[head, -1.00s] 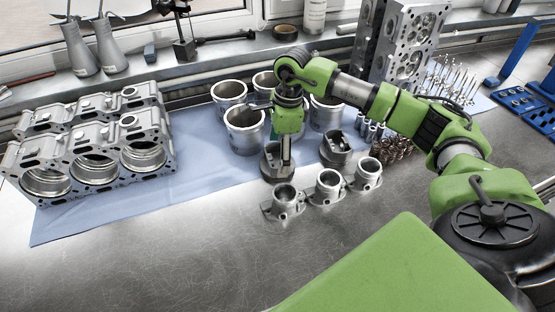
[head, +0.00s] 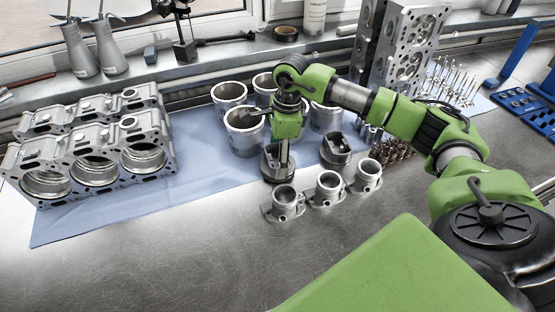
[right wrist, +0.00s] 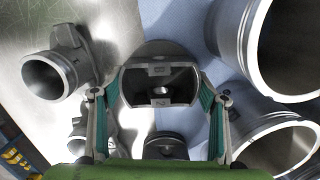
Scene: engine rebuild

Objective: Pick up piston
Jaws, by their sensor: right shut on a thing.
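A dark grey piston (head: 272,170) is at the front edge of the blue cloth, between the large cylinder liners and the small flanged metal parts. My right gripper (head: 282,165) points down onto it. In the right wrist view the gripper (right wrist: 160,88) has a finger on each side of the piston (right wrist: 158,52) and is shut on it. I cannot tell whether the piston touches the cloth. A second piston (head: 337,149) stands just to the right and is partly hidden at the bottom edge of the wrist view (right wrist: 165,146). My left gripper is not in view.
Several cylinder liners (head: 246,138) stand behind the piston. Several flanged metal parts (head: 286,205) stand in front. An engine block (head: 95,160) is at the left, a cylinder head (head: 410,45) at the back right. The bench at front left is clear.

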